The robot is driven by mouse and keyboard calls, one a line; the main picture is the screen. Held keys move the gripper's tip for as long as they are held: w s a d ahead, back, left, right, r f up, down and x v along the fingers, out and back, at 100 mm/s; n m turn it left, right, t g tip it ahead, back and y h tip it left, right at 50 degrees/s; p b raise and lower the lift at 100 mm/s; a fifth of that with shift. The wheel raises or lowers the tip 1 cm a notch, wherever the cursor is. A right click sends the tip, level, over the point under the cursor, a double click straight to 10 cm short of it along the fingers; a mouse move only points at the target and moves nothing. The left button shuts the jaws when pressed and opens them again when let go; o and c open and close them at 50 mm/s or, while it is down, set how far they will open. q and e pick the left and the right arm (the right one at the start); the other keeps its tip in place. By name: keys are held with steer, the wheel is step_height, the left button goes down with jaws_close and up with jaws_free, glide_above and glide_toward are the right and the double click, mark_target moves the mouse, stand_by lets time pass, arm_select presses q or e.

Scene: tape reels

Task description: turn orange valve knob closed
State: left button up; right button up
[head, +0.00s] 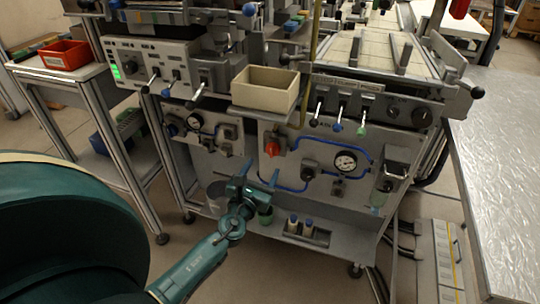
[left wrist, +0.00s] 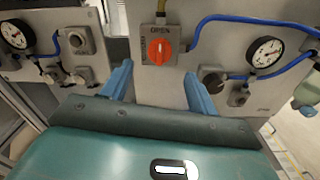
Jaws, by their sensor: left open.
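The orange valve knob (head: 272,147) sits on a grey plate on the front panel of the machine. In the left wrist view the knob (left wrist: 160,51) is face-on, under a label that seems to read OPEN. Its ridge looks roughly upright there. My left gripper (head: 261,174) is below the knob in the head view, apart from it. In the left wrist view its two blue fingers (left wrist: 158,86) are spread wide and empty, with the knob above and between their tips. My right gripper is in neither view.
A second gauge (head: 194,121) is at left. A beige bin (head: 265,89) juts out above the knob. Small bottles (head: 292,224) stand on the shelf below. A metal table (head: 500,150) is at right.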

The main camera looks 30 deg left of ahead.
mark_target(271, 153)
arm_select(q)
steer(key=x, duration=0.7)
steer(key=shift+w+b, duration=0.1)
steer(key=shift+b, duration=0.25)
steer(key=shift+c, duration=0.5)
steer(key=c, duration=0.9)
